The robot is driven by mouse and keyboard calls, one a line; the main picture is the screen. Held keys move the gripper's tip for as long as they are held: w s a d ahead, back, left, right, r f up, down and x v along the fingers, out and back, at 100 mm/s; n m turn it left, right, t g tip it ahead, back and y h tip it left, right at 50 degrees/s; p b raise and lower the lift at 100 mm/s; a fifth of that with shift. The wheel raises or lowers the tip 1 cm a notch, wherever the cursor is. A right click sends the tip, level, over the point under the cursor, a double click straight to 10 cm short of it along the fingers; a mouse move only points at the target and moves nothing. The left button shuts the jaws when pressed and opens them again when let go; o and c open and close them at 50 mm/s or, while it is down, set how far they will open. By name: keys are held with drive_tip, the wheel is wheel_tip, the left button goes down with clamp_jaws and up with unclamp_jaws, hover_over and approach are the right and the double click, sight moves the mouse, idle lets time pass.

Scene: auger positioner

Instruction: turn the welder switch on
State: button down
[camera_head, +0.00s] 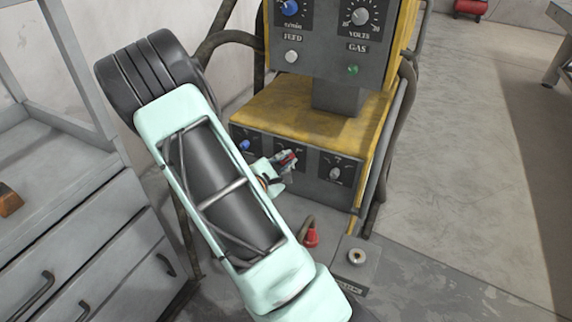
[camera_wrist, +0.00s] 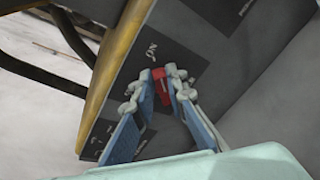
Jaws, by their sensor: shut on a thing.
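The welder (camera_head: 315,117) is a yellow and grey cabinet with an upper and a lower control panel. My gripper (camera_head: 284,164) reaches the middle of the lower panel, and my pale green arm covers part of that panel's left side. In the wrist view, my gripper (camera_wrist: 164,82) has its fingertips closed around the small red welder switch (camera_wrist: 161,87). A dark plate marked "ON" (camera_wrist: 152,49) lies just beyond the switch. The fingers hide part of the switch, and I cannot tell its exact setting.
Thick hoses (camera_head: 401,110) run down the welder's right side. A red connector (camera_head: 311,237) is below.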

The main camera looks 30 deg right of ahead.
drive_tip(key=shift+f, duration=0.1)
idle(0.3)
drive_tip(key=c, duration=1.9)
unclamp_jaws()
drive_tip(key=shift+c, duration=0.2)
drive_tip(key=v, duration=1.2)
drive_tip(key=shift+s, duration=0.15)
drive_tip(key=shift+d+m, duration=0.1)
drive_tip(key=shift+m, duration=0.2)
